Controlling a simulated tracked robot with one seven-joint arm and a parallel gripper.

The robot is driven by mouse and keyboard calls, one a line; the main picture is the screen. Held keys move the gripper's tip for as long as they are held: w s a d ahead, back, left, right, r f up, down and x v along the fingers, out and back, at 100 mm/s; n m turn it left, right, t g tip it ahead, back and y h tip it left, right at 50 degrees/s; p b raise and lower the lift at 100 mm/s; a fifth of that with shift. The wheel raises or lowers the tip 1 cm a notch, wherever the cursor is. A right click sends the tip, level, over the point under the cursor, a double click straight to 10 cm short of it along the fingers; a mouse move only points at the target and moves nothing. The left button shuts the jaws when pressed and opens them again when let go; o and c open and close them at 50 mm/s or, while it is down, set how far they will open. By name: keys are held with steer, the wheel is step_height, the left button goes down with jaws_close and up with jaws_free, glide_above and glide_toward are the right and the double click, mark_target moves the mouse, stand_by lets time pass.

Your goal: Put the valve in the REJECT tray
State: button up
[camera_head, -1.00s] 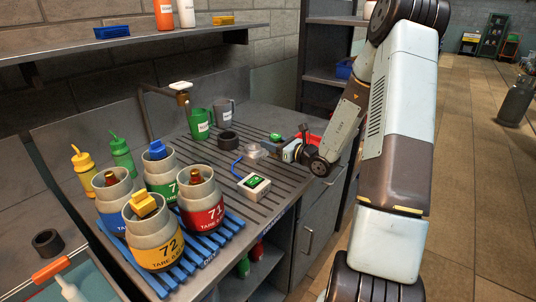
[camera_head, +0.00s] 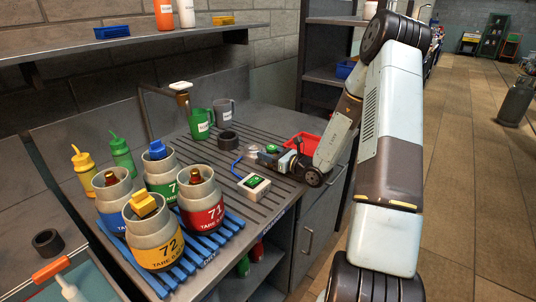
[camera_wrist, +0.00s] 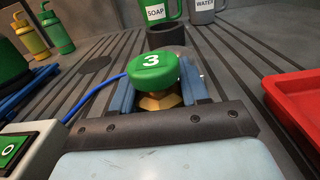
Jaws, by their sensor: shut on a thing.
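The valve (camera_wrist: 152,72) has a green round cap marked 3 above a brass body. In the wrist view it stands upright between the two blue fingers of my gripper (camera_wrist: 160,97), which is shut on it. In the head view the green cap (camera_head: 271,148) shows at the tip of my gripper (camera_head: 269,156), low over the grooved bench. I cannot tell whether the valve touches the bench. The red tray (camera_head: 301,144) is just behind and right of my gripper. It also shows at the right in the wrist view (camera_wrist: 296,92); its label is not visible.
A scale display box (camera_head: 254,187) with a blue cable stands in front of my gripper. A dark ring (camera_head: 227,140), a green SOAP mug (camera_head: 200,123) and a grey WATER mug (camera_head: 224,112) are behind left. Numbered canisters (camera_head: 155,242) on a blue rack fill the front left.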

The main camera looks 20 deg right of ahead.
steer(key=o, duration=1.3)
